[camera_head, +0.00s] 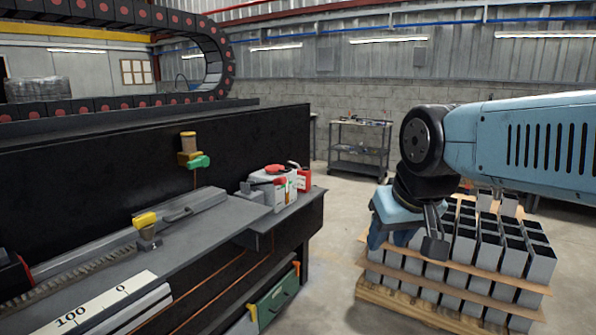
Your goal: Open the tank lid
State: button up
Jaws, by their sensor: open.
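A white tank-like container (280,183) with red parts on top stands near the right end of the grey bench at left centre. A red lid or cap (275,169) appears to sit on it; the detail is too small to tell its exact state. My gripper (418,243) hangs from my blue arm on the right, well apart from the container and in front of a pallet stack. It points down and is open, with nothing seen in it. Its far finger is partly hidden.
A pallet of grey metal tubes (487,250) stands behind my gripper. On the bench are a yellow-capped fitting (146,222) and a white scale (92,305). A black wall panel (100,160) rises behind it. A shelf cart (359,147) stands at the back. Floor between bench and pallet is clear.

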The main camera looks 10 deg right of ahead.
aim_at(272, 169)
jog(key=z, duration=0.55)
jog(key=i, duration=1.45)
jog(key=u, duration=0.4)
